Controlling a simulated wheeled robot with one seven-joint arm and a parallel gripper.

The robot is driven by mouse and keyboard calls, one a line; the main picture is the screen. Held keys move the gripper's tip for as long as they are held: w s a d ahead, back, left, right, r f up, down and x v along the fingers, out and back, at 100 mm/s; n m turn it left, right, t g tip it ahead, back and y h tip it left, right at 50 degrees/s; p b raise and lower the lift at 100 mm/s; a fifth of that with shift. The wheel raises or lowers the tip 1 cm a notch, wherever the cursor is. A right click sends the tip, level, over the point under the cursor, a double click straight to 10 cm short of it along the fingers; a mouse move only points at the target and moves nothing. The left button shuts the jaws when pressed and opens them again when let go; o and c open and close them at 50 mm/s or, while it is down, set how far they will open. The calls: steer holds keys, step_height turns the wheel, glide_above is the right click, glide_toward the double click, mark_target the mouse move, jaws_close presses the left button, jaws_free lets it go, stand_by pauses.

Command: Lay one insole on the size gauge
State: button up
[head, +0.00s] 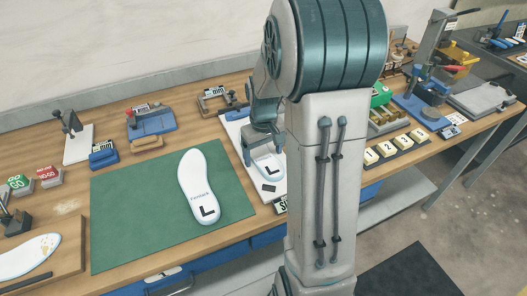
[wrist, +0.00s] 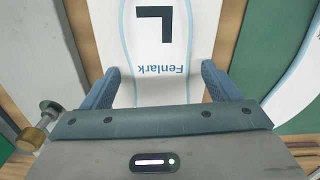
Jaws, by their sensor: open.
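A white insole marked L (head: 268,168) lies on the white size gauge board (head: 237,128) right of the green mat. It also shows in the wrist view (wrist: 180,42), with a dark L and the word Fenlark. In the wrist view the two blue fingers (wrist: 161,78) are apart, one on either side of the insole. I cannot tell whether they touch it. A second white insole marked L (head: 201,180) lies on the green mat (head: 130,210).
Blue fixtures (head: 152,123) and a clamp stand (head: 72,125) are at the back left. Another insole (head: 28,256) lies on a wooden board at the front left. Numbered tiles (head: 387,149) and a blue-based press (head: 425,110) are right of my arm. The mat's left part is clear.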

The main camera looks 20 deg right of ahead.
step_height(320, 180, up, 12)
steer(key=s+a+t, duration=0.1)
steer(key=s+a, duration=0.3)
steer(key=s, duration=0.4)
steer(key=s+a+m+t, duration=0.1)
steer(key=s+a, duration=0.4)
steer(key=s, duration=0.2)
steer(key=shift+s+t+p, duration=0.3)
steer(key=shift+s+t, duration=0.05)
steer(key=shift+t, duration=0.05)
steer(key=shift+f, duration=0.1)
